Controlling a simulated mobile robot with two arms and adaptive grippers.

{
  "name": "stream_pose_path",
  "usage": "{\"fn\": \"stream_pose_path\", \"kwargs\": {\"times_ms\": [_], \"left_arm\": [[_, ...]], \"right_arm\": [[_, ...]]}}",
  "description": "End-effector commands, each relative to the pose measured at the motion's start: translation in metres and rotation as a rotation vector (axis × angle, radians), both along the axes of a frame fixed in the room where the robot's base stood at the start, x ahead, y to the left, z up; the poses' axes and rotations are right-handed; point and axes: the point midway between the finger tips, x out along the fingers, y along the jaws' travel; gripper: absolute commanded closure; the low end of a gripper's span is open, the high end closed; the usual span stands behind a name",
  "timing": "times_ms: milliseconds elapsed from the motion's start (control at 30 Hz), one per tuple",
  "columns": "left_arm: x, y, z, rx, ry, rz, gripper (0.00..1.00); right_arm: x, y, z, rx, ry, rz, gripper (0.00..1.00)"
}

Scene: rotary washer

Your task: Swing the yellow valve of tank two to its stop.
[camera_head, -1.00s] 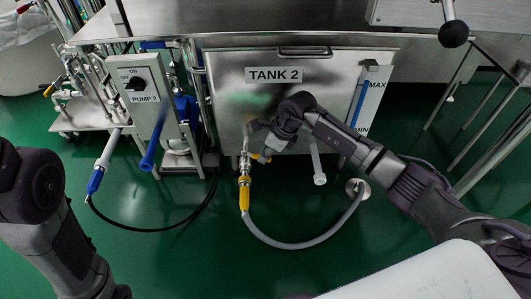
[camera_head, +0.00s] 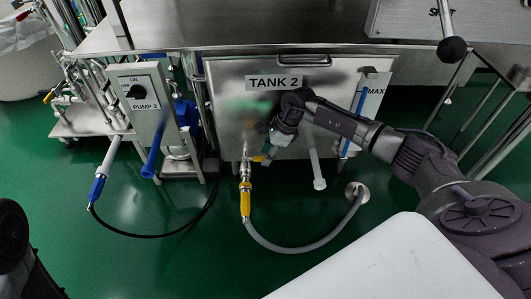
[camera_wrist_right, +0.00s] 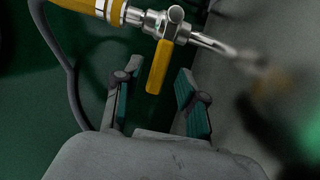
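Tank two (camera_head: 225,110) is a steel tank with a "TANK 2" label. Its yellow valve handle (camera_head: 258,158) sits on the metal pipe low on the tank front, above a yellow-ended grey hose (camera_head: 300,249). In the right wrist view the yellow handle (camera_wrist_right: 158,66) hangs down from a metal fitting (camera_wrist_right: 160,24). My right gripper (camera_head: 267,151) is at the valve. In the right wrist view its fingers (camera_wrist_right: 156,88) are open, one on each side of the handle, with visible gaps. Only part of my left arm shows at the left edge, its gripper out of view.
The pump 2 box (camera_head: 141,100) with its switch stands left of the tank, beside a blue-ended hose (camera_head: 97,187). A floor drain (camera_head: 357,191) takes the grey hose. Green floor is open in front.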

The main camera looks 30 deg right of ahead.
Motion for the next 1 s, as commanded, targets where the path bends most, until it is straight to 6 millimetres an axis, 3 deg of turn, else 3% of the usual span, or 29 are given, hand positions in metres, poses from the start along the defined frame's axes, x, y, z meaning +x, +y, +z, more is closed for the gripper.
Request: {"fn": "stream_pose_path", "kwargs": {"times_ms": [333,567,600,1000], "left_arm": [[0.001,0.0,0.0,0.0,0.001,0.001,0.6],[0.001,0.0,0.0,0.0,0.0,0.0,0.6],[0.001,0.0,0.0,0.0,0.0,0.001,0.6],[0.0,0.0,0.0,0.0,0.0,0.0,0.6]], "right_arm": [[0.0,-0.001,0.004,0.0,0.0,-0.001,0.56],[-0.006,-0.015,0.039,-0.002,-0.003,-0.002,0.56],[-0.008,-0.019,0.048,-0.003,-0.002,-0.002,0.56],[-0.049,-0.102,0.046,-0.003,0.003,-0.005,0.56]]}}
